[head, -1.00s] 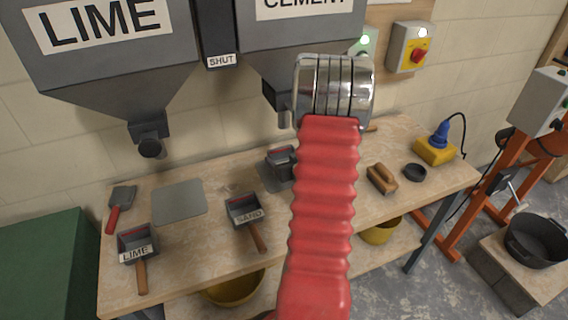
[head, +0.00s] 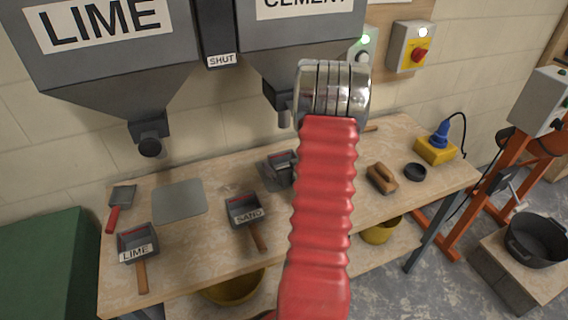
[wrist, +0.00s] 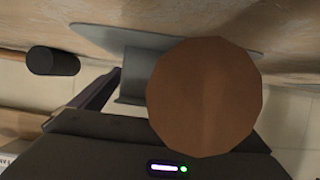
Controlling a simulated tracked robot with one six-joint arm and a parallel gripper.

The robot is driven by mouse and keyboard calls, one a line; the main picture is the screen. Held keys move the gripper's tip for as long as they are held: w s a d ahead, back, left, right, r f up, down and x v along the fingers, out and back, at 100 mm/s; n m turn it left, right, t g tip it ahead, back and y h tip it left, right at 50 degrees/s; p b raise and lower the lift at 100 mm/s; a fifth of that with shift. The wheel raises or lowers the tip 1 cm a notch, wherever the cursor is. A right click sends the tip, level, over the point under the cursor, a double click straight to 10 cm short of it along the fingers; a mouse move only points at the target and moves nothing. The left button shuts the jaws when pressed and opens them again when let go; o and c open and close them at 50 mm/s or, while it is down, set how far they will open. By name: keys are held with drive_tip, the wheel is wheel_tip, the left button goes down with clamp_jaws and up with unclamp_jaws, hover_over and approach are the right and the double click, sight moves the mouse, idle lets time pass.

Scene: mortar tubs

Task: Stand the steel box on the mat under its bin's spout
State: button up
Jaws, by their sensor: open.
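In the head view, one steel box (head: 281,165) with a red line inside stands at the grey mat (head: 267,176) below the CEMENT spout (head: 283,112). My arm's red sleeve hides its right side and handle. In the wrist view, a round brown handle end (wrist: 205,98) fills the middle, with part of the grey box (wrist: 136,78) and mat (wrist: 125,36) behind it. My gripper (wrist: 170,85) is open around the handle; one dark finger shows at left, the other is hidden. Whether the box stands fully on the mat is unclear.
The LIME box (head: 138,243) and SAND box (head: 244,210) stand on the bench. An empty mat (head: 179,201) lies below the LIME spout (head: 149,146).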

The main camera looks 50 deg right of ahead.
drive_tip(key=shift+r, duration=0.15)
drive_tip(key=v, duration=1.2)
idle(0.5)
drive_tip(key=shift+w+a+r, duration=0.1)
drive_tip(key=shift+w, duration=0.1)
drive_tip(key=w+a+r+n+g+y, duration=0.1)
drive_tip(key=w+a+r+g, duration=0.1)
drive_tip(key=w+a+r, duration=0.5)
drive_tip(key=w+a+r+n+g+y, duration=0.1)
drive_tip(key=a+r+n, duration=0.1)
drive_tip(key=a+r, duration=0.65)
drive_tip(key=s+a+r+n+g+y, duration=0.1)
drive_tip(key=s+a, duration=0.3)
drive_tip(key=a, duration=0.5)
drive_tip(key=s+a+r+n+g+y, duration=0.1)
drive_tip(key=s+a, duration=0.3)
drive_tip(key=a, duration=0.5)
drive_tip(key=s+a+r+n+y, duration=0.1)
drive_tip(key=s+a+y, duration=0.2)
drive_tip(key=a, duration=0.7)
drive_tip(key=shift+s+g, duration=0.4)
drive_tip(key=shift+s, duration=0.45)
